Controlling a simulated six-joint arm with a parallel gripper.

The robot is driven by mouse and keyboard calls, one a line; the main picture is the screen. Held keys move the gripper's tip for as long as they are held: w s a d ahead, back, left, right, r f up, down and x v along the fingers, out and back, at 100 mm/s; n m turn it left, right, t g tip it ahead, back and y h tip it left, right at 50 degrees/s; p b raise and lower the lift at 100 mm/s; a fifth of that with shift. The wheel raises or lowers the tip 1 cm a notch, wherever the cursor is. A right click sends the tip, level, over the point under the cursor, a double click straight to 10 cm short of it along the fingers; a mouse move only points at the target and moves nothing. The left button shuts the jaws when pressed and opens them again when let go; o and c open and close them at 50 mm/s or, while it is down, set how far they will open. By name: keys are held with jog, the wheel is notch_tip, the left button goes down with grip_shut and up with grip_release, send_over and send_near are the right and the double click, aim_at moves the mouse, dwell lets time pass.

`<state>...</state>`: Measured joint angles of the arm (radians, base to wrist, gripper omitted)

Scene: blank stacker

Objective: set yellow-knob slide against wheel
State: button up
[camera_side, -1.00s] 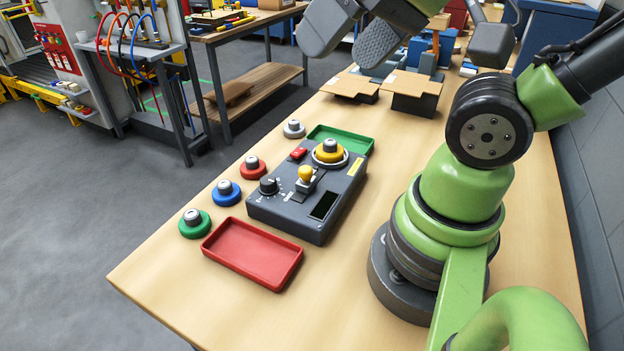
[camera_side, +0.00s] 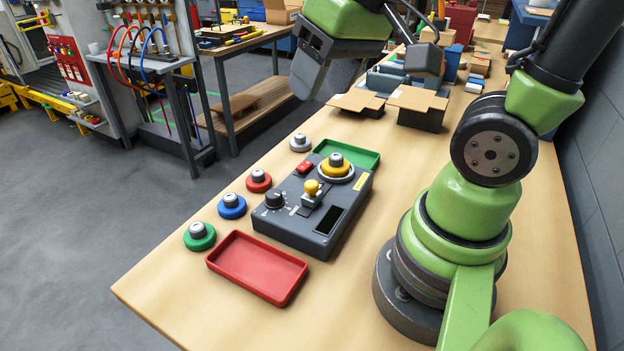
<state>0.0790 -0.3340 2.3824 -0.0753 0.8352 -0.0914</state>
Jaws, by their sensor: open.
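The yellow-knob slide (camera_side: 311,188) stands upright on the top of a dark grey control box (camera_side: 334,246), near the box's middle. A black round dial (camera_side: 275,201) with pale marks around it sits to its left. A yellow disc with a grey hub (camera_side: 336,164) sits in a pale ring behind and right of the slide. I cannot tell which of these two is the wheel. The slide is apart from both. My gripper (camera_side: 326,80) is open and empty, above and behind the box, its dark pads pointing down. It touches nothing on the box.
A red tray (camera_side: 257,290) lies in front of the box and a green tray (camera_side: 366,158) behind it. Green (camera_side: 199,243), blue (camera_side: 232,212), red (camera_side: 259,186) and grey (camera_side: 300,145) knobbed discs line the left. Open cartons (camera_side: 424,120) stand farther back.

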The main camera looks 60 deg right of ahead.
aim_at(311, 183)
jog(key=w+d+f+g, duration=0.1)
jog(key=f, duration=0.5)
jog(key=w+d+f+n+g, duration=0.1)
jog(key=w+d+f+g, duration=0.1)
jog(key=f, duration=0.5)
jog(key=w+d+f+g, duration=0.1)
jog(key=f, duration=0.6)
jog(key=shift+w+d+f+n+h, duration=0.15)
jog(key=shift+d+n+h, duration=0.15)
jog(key=shift+d+h, duration=0.1)
